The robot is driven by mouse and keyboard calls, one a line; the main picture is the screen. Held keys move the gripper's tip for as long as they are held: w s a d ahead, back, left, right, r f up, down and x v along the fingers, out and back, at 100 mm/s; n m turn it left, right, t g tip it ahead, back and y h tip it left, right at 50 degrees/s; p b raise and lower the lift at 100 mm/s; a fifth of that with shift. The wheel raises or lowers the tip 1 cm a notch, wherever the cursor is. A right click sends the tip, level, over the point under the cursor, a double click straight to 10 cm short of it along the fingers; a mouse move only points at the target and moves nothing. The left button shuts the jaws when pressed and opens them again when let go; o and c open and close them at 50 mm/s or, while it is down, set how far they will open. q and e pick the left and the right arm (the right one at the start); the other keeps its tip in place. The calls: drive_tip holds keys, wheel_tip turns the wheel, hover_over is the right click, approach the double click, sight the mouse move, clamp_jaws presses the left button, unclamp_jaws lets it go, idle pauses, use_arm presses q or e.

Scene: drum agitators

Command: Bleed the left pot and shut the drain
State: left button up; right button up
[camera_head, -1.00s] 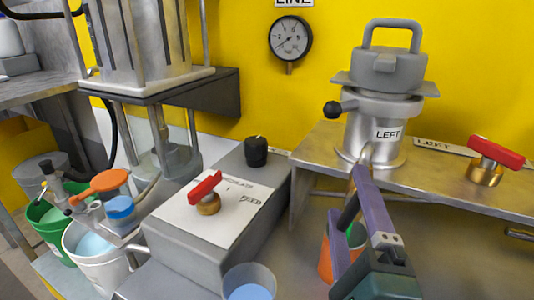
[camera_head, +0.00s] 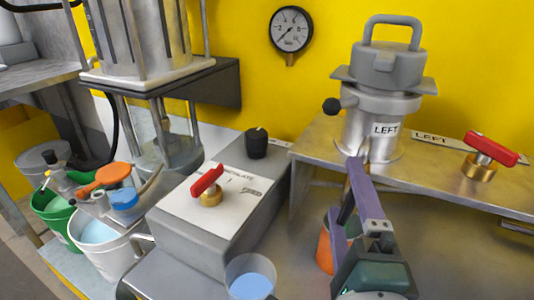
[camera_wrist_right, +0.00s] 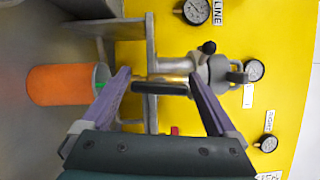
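The grey left pot (camera_head: 385,105), marked LEFT, stands upright on the metal shelf with its lid and handle on. A black knob (camera_head: 332,106) sticks out on its left side. My right gripper (camera_head: 352,182) is just in front of the pot's lower part and hides its drain in the head view. In the right wrist view the purple fingers are spread, and a dark lever (camera_wrist_right: 160,88) shows between them, in front of a brass pipe (camera_wrist_right: 165,78). I see no contact with it. My left gripper is not in view.
A red-handled valve (camera_head: 490,150) stands on the shelf right of the pot. Another red handle (camera_head: 207,182) sits on the grey box. A clear cup of blue liquid (camera_head: 250,278) stands in front. A gauge (camera_head: 291,30) hangs on the yellow wall. Buckets (camera_head: 100,240) stand at left.

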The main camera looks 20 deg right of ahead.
drive_tip(key=shift+o, duration=0.2)
drive_tip(key=b+v, duration=0.1)
drive_tip(key=v, duration=0.9)
